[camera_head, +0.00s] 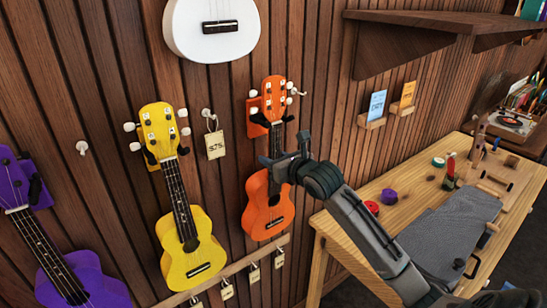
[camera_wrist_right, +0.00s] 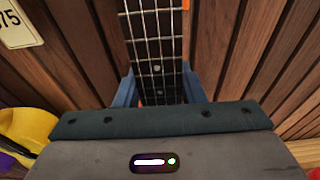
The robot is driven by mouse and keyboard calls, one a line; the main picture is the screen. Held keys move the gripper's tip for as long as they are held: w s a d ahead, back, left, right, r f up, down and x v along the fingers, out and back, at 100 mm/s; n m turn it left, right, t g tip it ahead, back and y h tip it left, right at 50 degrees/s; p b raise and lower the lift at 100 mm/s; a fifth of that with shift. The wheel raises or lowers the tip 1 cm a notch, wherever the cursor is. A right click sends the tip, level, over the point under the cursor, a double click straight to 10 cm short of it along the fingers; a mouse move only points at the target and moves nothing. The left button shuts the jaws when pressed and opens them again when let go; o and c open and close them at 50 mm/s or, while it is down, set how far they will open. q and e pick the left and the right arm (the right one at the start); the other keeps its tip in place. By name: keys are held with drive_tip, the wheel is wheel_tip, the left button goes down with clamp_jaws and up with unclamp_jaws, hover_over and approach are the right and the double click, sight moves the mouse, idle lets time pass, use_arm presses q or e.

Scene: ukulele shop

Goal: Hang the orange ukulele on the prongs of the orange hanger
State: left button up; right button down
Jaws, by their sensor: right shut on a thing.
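The orange ukulele (camera_head: 264,212) is upright against the slatted wall, headstock up. The orange hanger (camera_head: 253,117) is on the wall behind its headstock. Dark prongs show on both sides of the neck just below the headstock; I cannot tell whether the headstock rests on them. My right gripper (camera_head: 277,161) is shut on the ukulele's neck, below the prongs and above the body. In the right wrist view the fretted neck (camera_wrist_right: 153,45) runs between the blue fingers (camera_wrist_right: 156,88). My left gripper is in neither view.
A yellow ukulele (camera_head: 186,240) and a purple ukulele (camera_head: 80,280) hang to the left, a white one (camera_head: 213,28) above. A price tag (camera_head: 215,144) hangs beside the orange hanger. A wooden workbench (camera_head: 385,190) with tools stands right, below a dark shelf (camera_head: 400,45).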

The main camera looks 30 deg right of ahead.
drive_tip(key=shift+s+f, duration=0.2)
drive_tip(key=shift+s, duration=0.55)
idle(0.6)
drive_tip(key=c, duration=0.9)
unclamp_jaws()
drive_tip(key=shift+o, duration=0.2)
drive_tip(key=shift+s, duration=0.2)
drive_tip(key=shift+v, duration=0.9)
drive_tip(key=shift+f, duration=0.25)
drive_tip(key=shift+f+v, duration=0.25)
drive_tip(key=shift+v, duration=0.95)
drive_tip(key=shift+d, duration=0.1)
